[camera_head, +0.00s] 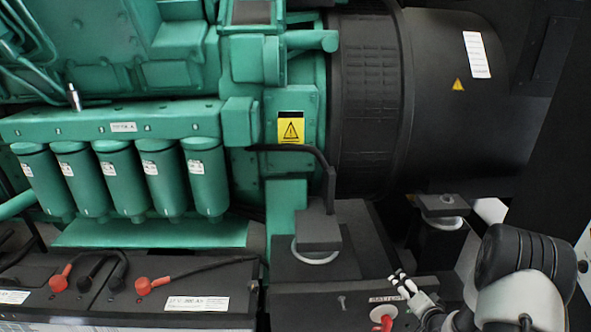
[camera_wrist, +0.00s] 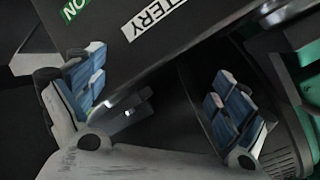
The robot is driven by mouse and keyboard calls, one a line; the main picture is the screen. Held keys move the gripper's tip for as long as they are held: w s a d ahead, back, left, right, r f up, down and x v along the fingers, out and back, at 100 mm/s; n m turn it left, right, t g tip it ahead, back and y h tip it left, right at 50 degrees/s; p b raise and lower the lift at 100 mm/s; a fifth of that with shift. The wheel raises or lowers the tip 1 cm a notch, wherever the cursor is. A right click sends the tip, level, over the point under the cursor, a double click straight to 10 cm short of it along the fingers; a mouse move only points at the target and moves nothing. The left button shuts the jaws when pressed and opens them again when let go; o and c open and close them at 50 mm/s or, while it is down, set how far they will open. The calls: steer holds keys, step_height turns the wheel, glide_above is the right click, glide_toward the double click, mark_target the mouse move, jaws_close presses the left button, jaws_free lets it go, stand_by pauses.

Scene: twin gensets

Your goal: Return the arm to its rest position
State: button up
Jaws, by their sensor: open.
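My gripper (camera_head: 414,294) is at the lower right of the head view, beside the "BATTERY" label on the dark genset base. Part of my arm lies right of it. In the wrist view my gripper (camera_wrist: 160,84) has its two blue-padded fingers spread wide apart with nothing between them. A red battery switch knob (camera_head: 383,322) sits below the label, just left of my gripper and apart from the fingers as far as I can tell. The wrist view shows the white "BATTERY" label (camera_wrist: 154,18) and part of a green "ON" label (camera_wrist: 74,8).
The green engine (camera_head: 180,60) and black generator housing (camera_head: 450,90) fill the back. Several green filters (camera_head: 160,180) hang above black batteries (camera_head: 190,290) with red terminal caps. A dark mount (camera_head: 318,235) stands left of my gripper. Dark space lies at the far right.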

steer(key=s+a+r+n+g+h, duration=0.2)
steer(key=a+r+n, duration=0.1)
steer(key=r, duration=1.2)
steer(key=s+a+r+n+g, duration=0.2)
steer(key=s+a+r, duration=0.3)
steer(key=s+r, duration=0.35)
steer(key=s+a+r+n+g, duration=0.1)
steer(key=s+a, duration=0.3)
steer(key=s, duration=0.4)
steer(key=s+a+r+n+g+y, duration=0.1)
steer(key=s+a, duration=0.3)
steer(key=s, duration=0.5)
steer(key=s+a+r+n+g+y, duration=0.1)
steer(key=s+a+r+n+g, duration=0.1)
steer(key=s, duration=0.7)
steer(key=shift+s+a+r+n, duration=0.15)
steer(key=shift+a+r+n, duration=0.15)
steer(key=shift+a+r, duration=0.55)
steer(key=shift+a+f, duration=0.1)
steer(key=shift+f, duration=0.05)
steer(key=shift+c, duration=0.5)
